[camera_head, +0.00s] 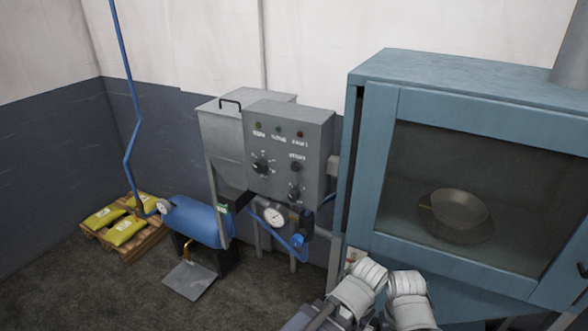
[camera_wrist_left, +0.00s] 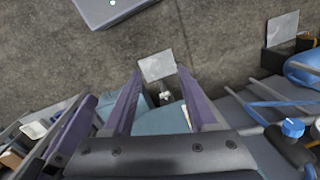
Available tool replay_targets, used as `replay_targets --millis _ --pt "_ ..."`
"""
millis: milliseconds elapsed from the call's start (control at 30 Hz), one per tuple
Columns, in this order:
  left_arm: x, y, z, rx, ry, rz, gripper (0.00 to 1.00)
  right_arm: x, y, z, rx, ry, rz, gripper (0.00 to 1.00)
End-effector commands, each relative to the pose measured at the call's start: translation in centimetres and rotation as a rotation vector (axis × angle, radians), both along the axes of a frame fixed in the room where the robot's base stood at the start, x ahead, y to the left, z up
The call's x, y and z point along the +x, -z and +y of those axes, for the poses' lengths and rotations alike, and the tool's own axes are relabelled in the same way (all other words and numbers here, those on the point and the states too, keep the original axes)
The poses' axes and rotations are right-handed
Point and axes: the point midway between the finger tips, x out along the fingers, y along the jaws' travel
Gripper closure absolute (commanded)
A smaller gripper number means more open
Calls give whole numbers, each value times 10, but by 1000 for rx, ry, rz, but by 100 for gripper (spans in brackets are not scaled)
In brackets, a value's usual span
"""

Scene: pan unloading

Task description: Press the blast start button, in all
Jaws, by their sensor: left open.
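The blue blast cabinet (camera_head: 370,180) stands at the right with a large window. A small pale box with a red spot (camera_head: 352,257) sits low on its left front edge; I cannot tell whether it is the blast start button. A grey control panel (camera_head: 287,150) left of the cabinet carries small coloured lights and black knobs. In the left wrist view my left gripper (camera_wrist_left: 158,76) is open and empty, its purple fingers apart, with a pale plate beyond them. In the head view my arm links cover the lower cabinet front and hide the fingers. My right gripper does not show.
A round pan (camera_head: 458,212) lies inside behind the window. A blue tank (camera_head: 198,220), a foot plate (camera_head: 189,279) and a gauge (camera_head: 273,216) stand left of the cabinet. Yellow sacks (camera_head: 125,230) lie on a pallet. Floor (camera_head: 90,290) at the front left is clear.

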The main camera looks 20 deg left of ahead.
Motion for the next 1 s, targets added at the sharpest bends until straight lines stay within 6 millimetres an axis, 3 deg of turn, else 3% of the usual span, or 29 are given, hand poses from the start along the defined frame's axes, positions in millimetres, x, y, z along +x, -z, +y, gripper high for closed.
replay_targets --millis 67,500,1000 --pt "0 0 0 0 0 0 52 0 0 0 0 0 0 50" --pt "0 0 0 0 0 0 100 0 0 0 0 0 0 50" --pt "0 0 0 0 0 0 100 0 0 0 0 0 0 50"
